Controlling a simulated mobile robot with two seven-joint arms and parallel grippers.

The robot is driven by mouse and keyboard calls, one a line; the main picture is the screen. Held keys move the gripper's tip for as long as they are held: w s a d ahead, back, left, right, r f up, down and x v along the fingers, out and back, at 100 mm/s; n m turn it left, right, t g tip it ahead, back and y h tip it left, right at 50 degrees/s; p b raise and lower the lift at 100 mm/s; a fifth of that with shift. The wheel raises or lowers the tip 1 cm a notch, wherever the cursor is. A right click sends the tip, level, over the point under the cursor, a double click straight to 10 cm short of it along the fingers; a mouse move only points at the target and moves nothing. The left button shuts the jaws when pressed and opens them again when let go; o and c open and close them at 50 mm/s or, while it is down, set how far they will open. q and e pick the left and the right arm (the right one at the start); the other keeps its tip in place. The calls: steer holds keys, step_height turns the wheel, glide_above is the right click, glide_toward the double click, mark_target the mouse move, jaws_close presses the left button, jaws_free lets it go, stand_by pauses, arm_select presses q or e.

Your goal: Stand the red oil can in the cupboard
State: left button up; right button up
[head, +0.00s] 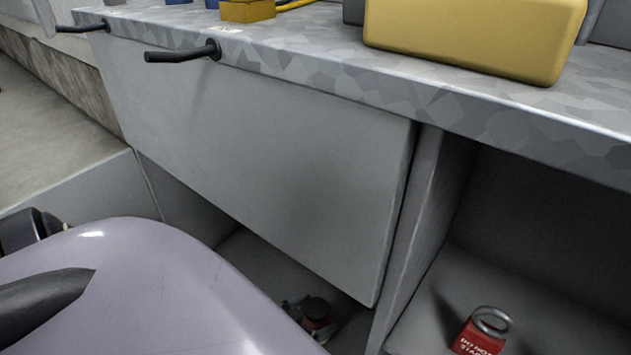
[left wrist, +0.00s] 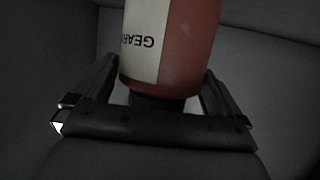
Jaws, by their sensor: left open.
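The red oil can (left wrist: 200,40) has a white label with upside-down lettering and fills the top middle of the left wrist view. My left gripper (left wrist: 165,92) is open, with one finger on each side of the can's near end. I cannot tell whether the can touches the floor.
A red tag-like block with a metal ring (head: 482,335) sits in the open bay at right, beyond an upright divider (head: 415,215). The worktop above holds a large yellow block (head: 470,35) and a small yellow box (head: 247,11). Dark handles (head: 183,52) stick out of its edge.

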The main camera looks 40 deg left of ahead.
arm_select(q)
steer(key=p+v, duration=0.4)
steer(key=v, duration=0.7)
steer(key=shift+s+r+p, duration=0.15)
steer(key=shift+p, duration=0.15)
arm_select(e)
steer(key=shift+w+a+f+m+g+y, duration=0.1)
steer(key=shift+w+a+m+g+y, duration=0.15)
steer(key=shift+a+m+g, duration=0.4)
steer(key=shift+w+a+f+m+g+y, duration=0.1)
steer(key=shift+w+a+m+g+y, duration=0.25)
steer(key=shift+a, duration=0.6)
steer(key=shift+s, duration=0.1)
